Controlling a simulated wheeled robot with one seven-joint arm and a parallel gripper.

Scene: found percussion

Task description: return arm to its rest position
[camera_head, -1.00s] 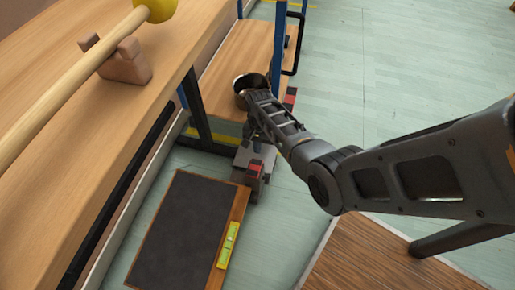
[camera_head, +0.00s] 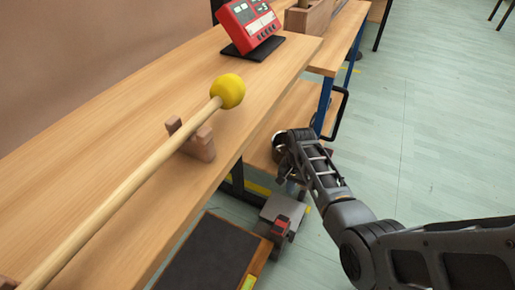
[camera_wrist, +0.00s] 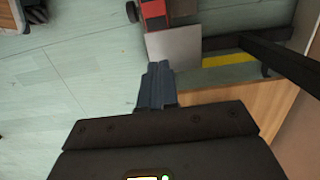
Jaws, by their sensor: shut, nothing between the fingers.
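My arm reaches in from the right edge of the head view, its links bent toward the lower shelf. My gripper shows in the wrist view (camera_wrist: 157,88), its fingers together with nothing between them. It points toward the floor near a grey plate-like block with red parts. In the head view the gripper is mostly hidden behind the end of my arm, beside the bench and above the floor.
A yellow-headed mallet (camera_head: 228,91) rests on a wooden cradle (camera_head: 198,142) on the bench (camera_head: 75,135). A red device (camera_head: 248,24) stands behind. A grey-and-red object (camera_head: 281,217) and a dark board (camera_head: 212,255) lie low beside the bench. The floor at right is clear.

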